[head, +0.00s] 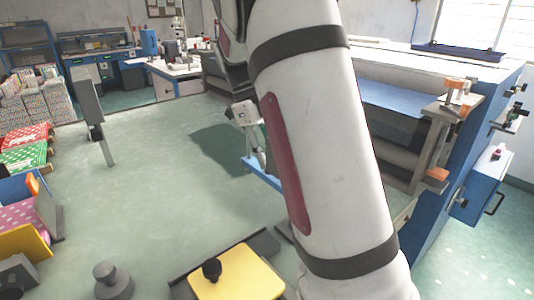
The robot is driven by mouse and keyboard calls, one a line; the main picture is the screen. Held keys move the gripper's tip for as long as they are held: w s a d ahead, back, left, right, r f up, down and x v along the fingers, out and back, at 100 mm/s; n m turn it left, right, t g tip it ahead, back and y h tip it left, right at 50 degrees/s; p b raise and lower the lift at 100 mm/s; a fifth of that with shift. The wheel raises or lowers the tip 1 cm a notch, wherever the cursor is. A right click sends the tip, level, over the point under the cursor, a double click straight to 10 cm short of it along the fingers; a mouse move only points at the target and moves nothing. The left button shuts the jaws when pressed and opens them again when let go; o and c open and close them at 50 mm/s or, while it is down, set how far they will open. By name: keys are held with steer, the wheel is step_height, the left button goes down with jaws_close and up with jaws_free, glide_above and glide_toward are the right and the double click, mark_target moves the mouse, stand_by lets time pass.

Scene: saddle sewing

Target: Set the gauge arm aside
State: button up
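I cannot pick out the gauge arm with certainty in the head view. My own white arm with dark bands fills the middle of the view from bottom to top and hides much behind it. Its upper end leaves the picture at the top, and I cannot make out my gripper's fingers. A small white and grey device (245,112) shows just left of my arm, above a blue bar (262,174). Part of it is hidden.
A large blue and white machine (432,228) stands at the right, with orange-capped brackets (437,174). A grey post (88,100) stands at left.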

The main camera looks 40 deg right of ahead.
steer(key=shift+a, duration=0.1)
steer(key=v, duration=1.2)
steer(key=shift+s+r, duration=0.1)
